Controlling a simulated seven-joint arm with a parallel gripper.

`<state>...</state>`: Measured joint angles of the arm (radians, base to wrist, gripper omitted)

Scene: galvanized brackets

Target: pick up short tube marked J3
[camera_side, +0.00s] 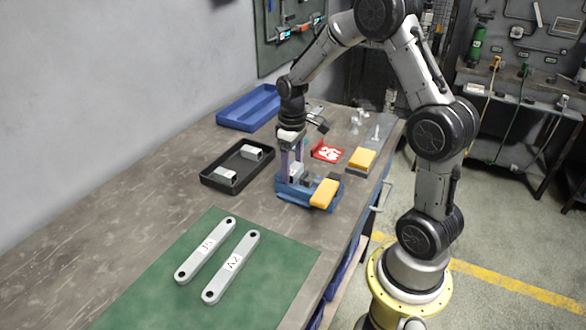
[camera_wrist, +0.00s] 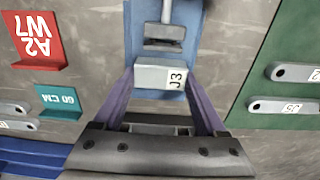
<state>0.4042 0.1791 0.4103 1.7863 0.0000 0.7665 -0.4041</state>
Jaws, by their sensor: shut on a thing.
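The short tube marked J3 (camera_wrist: 163,76) is a pale grey block with a white label, between my gripper's purple fingers in the wrist view. My gripper (camera_wrist: 165,98) is shut on it. In the side view my gripper (camera_side: 291,160) points down over a blue vise-like fixture (camera_side: 290,191), with the tube (camera_side: 296,171) low between the fingers. The fixture (camera_wrist: 144,20) also shows behind and under the tube in the wrist view. I cannot tell whether the tube touches the fixture.
A black tray (camera_side: 207,183) with two pale tubes stands left of the fixture, and a blue bin (camera_side: 232,123) behind. Orange blocks (camera_side: 324,194) (camera_side: 361,159) and a red sign (camera_side: 326,151) are close by. Two long bars (camera_side: 206,248) (camera_side: 232,266) lie on a green mat (camera_side: 150,285) in front.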

